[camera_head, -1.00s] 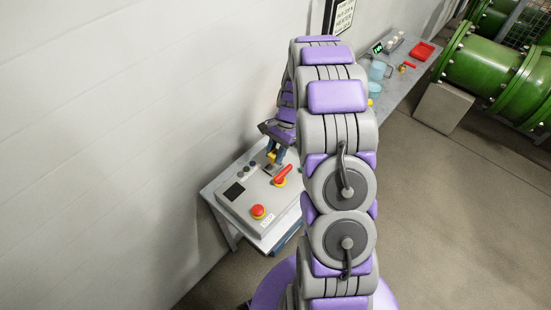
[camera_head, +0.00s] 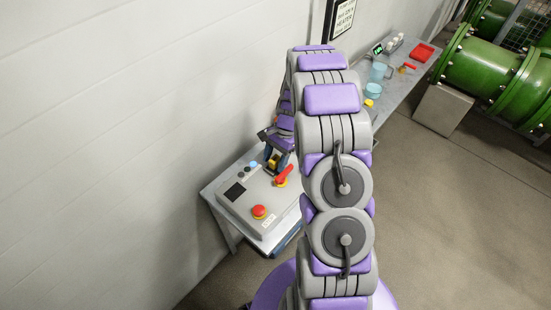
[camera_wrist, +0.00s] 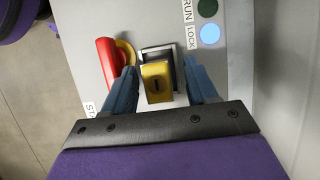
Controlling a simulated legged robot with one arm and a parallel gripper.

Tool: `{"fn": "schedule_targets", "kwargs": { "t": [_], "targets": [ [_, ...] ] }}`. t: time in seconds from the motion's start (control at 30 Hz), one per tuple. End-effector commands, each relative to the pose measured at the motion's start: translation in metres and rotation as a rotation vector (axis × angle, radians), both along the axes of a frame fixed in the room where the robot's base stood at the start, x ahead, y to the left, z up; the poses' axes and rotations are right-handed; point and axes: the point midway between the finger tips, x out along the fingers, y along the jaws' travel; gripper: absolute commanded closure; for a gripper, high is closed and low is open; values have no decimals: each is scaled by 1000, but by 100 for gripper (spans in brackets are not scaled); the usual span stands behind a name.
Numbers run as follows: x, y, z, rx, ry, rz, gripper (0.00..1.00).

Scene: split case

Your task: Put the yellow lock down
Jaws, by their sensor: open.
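The yellow lock (camera_wrist: 157,84) sits at a dark, metal-framed fitting (camera_wrist: 158,52) on the panel, with its keyhole face showing. Its shackle is hidden, so I cannot tell how it is seated. My gripper (camera_wrist: 160,72) is open, with one blue finger on each side of the lock and gaps between. In the head view my gripper (camera_head: 276,163) is over the back part of the control box (camera_head: 245,205), and the lock is mostly hidden there.
A red rotary handle (camera_wrist: 108,62) is close beside the left finger. The LOCK lamp (camera_wrist: 210,34) glows light blue below a dark green RUN lamp (camera_wrist: 207,8). A red stop button (camera_head: 259,211) stands on the box. The wall (camera_head: 130,120) is close on the left.

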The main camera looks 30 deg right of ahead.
Motion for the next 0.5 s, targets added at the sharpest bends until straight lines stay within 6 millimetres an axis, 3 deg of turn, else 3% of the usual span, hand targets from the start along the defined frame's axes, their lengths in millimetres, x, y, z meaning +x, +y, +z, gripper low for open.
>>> {"fn": "schedule_targets", "kwargs": {
  "t": [0.27, 0.5],
  "targets": [
    [1, -3, 5, 1, -2, -1, 43],
    [7, -18, 44, -1, -4, 0, 43]
  ]
}}
